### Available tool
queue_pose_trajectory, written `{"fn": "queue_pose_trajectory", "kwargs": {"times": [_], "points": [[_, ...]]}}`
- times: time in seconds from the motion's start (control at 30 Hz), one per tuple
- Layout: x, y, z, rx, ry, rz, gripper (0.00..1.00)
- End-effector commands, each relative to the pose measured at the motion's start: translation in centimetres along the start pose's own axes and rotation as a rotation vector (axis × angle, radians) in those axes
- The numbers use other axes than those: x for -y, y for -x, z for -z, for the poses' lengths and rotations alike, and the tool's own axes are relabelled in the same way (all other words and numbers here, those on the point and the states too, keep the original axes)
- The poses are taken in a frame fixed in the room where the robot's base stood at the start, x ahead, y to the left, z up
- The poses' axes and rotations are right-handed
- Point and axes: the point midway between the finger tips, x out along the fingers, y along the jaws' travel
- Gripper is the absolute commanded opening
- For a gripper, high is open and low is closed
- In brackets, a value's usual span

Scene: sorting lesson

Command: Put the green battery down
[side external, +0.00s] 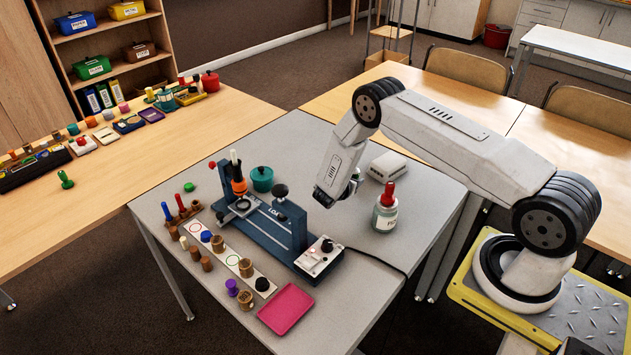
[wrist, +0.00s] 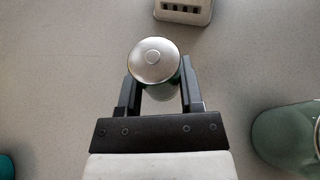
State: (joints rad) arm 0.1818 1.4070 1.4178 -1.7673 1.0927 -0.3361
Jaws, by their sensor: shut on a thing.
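The green battery (wrist: 153,61) is a cylinder with a silver metal end facing the wrist camera and a strip of green on its side. It stands between the two dark fingers of my gripper (wrist: 160,95), which is shut on it. In the side external view my gripper (side external: 349,189) is low over the grey table (side external: 420,185), and the arm's white wrist link hides most of it and the battery. I cannot tell whether the battery's lower end touches the table.
A white slotted box (side external: 388,166) lies just behind my gripper. A glass bottle with a red dropper top (side external: 385,212) stands to its right. A blue bench device (side external: 262,220) and a teal pot (side external: 262,178) are to its left. A pink tray (side external: 286,309) lies at the front.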

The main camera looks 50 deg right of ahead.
Motion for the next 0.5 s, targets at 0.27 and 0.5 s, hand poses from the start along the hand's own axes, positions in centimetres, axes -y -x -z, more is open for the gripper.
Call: {"fn": "queue_pose_trajectory", "kwargs": {"times": [0.27,0.5], "points": [[0.0,-0.5,1.2,0.000,0.001,0.000,0.00],[0.0,-1.4,3.3,0.000,0.001,0.000,0.00]]}}
